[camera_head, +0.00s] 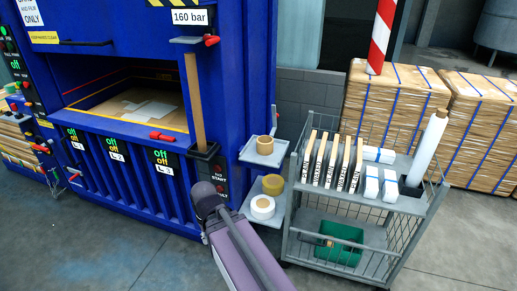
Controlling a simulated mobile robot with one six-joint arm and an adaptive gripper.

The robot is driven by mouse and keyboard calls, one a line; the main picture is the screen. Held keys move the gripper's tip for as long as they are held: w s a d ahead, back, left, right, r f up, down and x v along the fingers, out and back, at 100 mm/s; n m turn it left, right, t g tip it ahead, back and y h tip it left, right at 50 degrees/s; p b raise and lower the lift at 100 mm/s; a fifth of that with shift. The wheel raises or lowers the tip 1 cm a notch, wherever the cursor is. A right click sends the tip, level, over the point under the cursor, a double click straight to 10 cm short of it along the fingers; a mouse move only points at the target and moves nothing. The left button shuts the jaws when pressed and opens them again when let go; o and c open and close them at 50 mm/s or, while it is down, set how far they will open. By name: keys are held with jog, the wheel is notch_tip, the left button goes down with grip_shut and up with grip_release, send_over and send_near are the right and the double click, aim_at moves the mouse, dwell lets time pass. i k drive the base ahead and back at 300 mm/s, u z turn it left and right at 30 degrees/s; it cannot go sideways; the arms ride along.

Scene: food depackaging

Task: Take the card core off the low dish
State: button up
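A tan ring like a card core (265,145) stands on the upper small grey dish (250,158), fixed beside the blue press. On the lower small dish (247,203) lie a yellowish roll (272,184) and a white roll (262,207) with a tan centre. I cannot tell for certain which of these rings is the card core. My purple arm rises from the bottom edge, just left of and in front of the lower dish. My gripper is not in view.
A grey wire cart (380,220) stands right of the dishes, with upright labelled boards (330,160), white packs (378,155), a white film roll (427,148) and a green bin (340,243) below. The blue press (130,180) fills the left. Wrapped bales (395,110) stand behind.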

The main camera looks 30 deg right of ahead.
aim_at(265, 145)
jog(key=z, duration=0.1)
jog(key=i, duration=0.95)
jog(key=u, duration=0.05)
